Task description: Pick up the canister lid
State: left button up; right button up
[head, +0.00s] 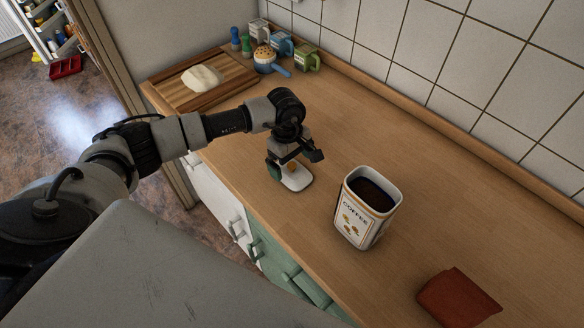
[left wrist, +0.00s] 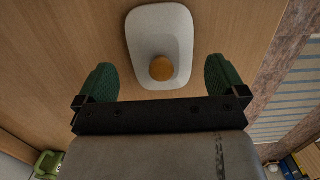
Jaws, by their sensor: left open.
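The canister lid (head: 297,181) is white with rounded corners and an orange-brown knob. It lies flat on the wooden counter, left of the coffee canister (head: 367,209), which stands upright and uncovered with dark contents. My left gripper (head: 294,163) is over the lid and open, and hides part of it in the head view. In the left wrist view the lid (left wrist: 160,38) lies ahead of the gripper, its knob (left wrist: 162,68) between and slightly beyond the two green fingertips (left wrist: 162,72). The fingers appear apart from the knob. My right gripper is not in view.
A wooden board (head: 232,82) with dough (head: 203,77) lies at the back left. Several mugs and a blue-handled pot (head: 265,62) stand by the tiled wall. A red-brown cloth-like item (head: 458,299) lies at the front right. The counter (head: 400,135) around the lid is clear.

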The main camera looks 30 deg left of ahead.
aim_at(292, 164)
pick_arm(q)
jog(key=shift+s+d+f, duration=0.1)
jog(key=shift+f, duration=0.65)
jog(key=shift+s+d+f, duration=0.1)
jog(key=shift+f, duration=0.65)
jog(key=shift+c, duration=0.5)
jog(key=shift+r, duration=0.1)
jog(key=c, duration=0.8)
